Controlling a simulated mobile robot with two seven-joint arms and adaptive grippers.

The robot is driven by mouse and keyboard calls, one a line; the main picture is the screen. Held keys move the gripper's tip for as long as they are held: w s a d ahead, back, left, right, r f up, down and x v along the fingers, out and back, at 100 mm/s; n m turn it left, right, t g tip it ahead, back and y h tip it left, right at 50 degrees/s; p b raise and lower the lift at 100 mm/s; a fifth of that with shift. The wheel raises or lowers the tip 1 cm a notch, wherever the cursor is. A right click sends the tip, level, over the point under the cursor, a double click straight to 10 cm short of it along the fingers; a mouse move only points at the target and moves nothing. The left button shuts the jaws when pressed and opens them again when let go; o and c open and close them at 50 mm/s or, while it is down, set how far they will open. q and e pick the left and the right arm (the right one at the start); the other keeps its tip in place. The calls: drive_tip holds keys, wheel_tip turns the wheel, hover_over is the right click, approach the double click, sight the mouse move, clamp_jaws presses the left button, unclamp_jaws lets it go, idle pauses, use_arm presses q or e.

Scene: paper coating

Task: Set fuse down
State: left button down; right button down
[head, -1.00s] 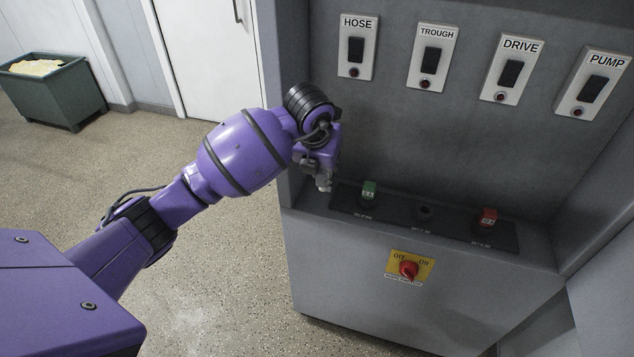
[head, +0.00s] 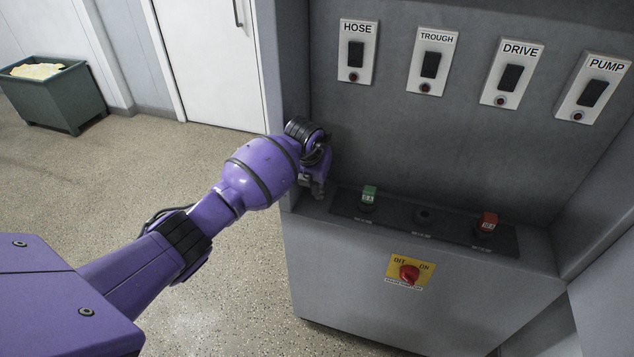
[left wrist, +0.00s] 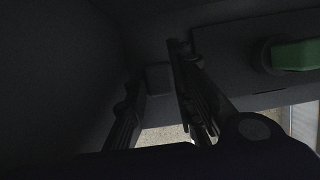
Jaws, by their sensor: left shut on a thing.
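My left gripper (head: 317,190) is low over the left end of the cabinet ledge, left of the fuse panel. In the left wrist view my left gripper (left wrist: 156,72) has its fingers a little apart, shut on a small dark block (left wrist: 160,78), which seems to be the fuse. Its details are lost in shadow, and I cannot tell whether it touches the ledge. A red fuse (head: 489,221) stands in the right socket. The middle socket (head: 423,215) is empty. My right gripper is out of view.
The dark fuse panel (head: 395,215) lies on the grey ledge (head: 314,207). A red rotary switch (head: 409,273) sits on the cabinet front. Labelled switches, such as HOSE (head: 357,52), line the back wall. A green bin (head: 55,93) stands far left. The cabinet's side wall is close to my gripper.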

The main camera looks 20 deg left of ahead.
use_arm(q)
drive_tip(key=shift+r, duration=0.1)
drive_tip(key=shift+f, duration=0.2)
drive_tip(key=c, duration=1.5)
unclamp_jaws()
drive_tip(key=shift+r, duration=0.15)
